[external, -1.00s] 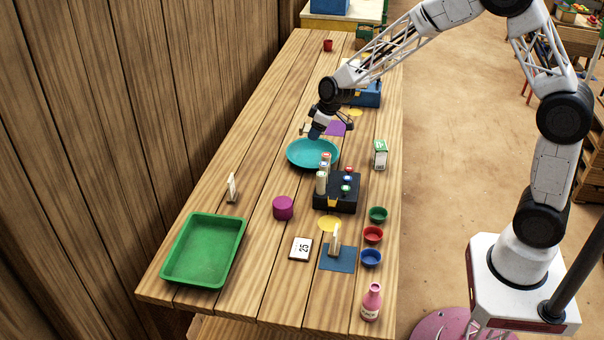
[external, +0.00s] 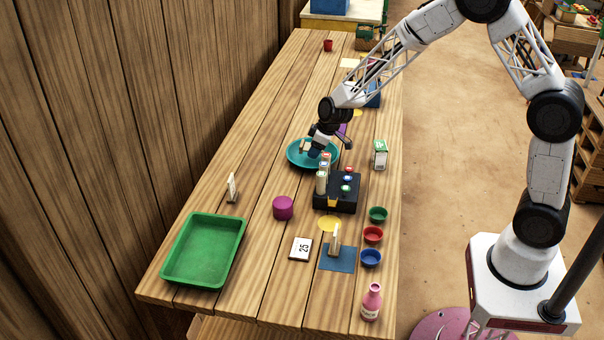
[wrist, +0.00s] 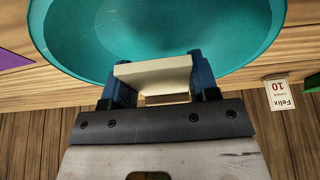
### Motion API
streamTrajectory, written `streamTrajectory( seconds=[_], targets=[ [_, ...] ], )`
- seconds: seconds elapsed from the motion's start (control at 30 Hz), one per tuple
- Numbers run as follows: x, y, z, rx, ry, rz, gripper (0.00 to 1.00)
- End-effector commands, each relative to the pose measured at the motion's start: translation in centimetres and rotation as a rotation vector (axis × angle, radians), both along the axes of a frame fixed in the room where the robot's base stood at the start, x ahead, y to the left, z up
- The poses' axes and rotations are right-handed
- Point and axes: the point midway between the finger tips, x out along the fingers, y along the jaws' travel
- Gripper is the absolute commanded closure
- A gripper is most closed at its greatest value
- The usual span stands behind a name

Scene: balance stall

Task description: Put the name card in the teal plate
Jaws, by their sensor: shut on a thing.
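The name card (wrist: 155,75) is a cream piece between the blue fingers of my gripper (wrist: 158,85) in the wrist view. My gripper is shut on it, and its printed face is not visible. In the external view my gripper (external: 314,151) is over the teal plate (external: 294,159), and a pale bit of the card shows beside the fingers. The round plate (wrist: 100,45) fills the top of the wrist view. I cannot tell whether the card touches the plate.
A black box with buttons (external: 348,195) and upright cylinders (external: 322,183) stands close in front of the plate. A magenta cylinder (external: 283,208), a green tray (external: 203,250), small bowls (external: 373,235) and a pink bottle (external: 372,302) are nearer. The table's left strip is mostly clear.

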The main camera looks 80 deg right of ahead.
Motion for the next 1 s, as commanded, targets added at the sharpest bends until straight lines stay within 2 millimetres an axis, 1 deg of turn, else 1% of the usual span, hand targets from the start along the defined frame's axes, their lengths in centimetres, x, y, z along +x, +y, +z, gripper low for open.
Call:
streamTrajectory(
  seconds=[0.1, 0.23, 0.63, 0.67, 0.7, 0.77, 0.8, 0.83, 1.0],
  targets=[
    [-0.02, 0.01, -0.67, 0.0, 0.001, -0.001, 0.73],
    [-0.01, 0.01, -1.07, 0.0, 0.0, -0.001, 0.73],
    [-0.01, 0.0, -1.24, 0.0, 0.0, 0.0, 0.73],
    [-0.01, 0.0, -1.25, 0.0, 0.0, 0.0, 0.41],
    [-0.01, 0.01, -1.25, 0.0, 0.0, 0.0, 0.35],
    [-0.01, 0.01, -1.25, 0.0, 0.0, 0.0, 0.25],
    [-0.01, 0.01, -1.25, 0.0, 0.0, 0.0, 0.19],
    [-0.01, 0.01, -1.25, 0.0, 0.0, 0.0, 0.15],
    [-0.02, 0.0, -1.24, 0.0, 0.0, 0.0, 0.15]
  ],
)
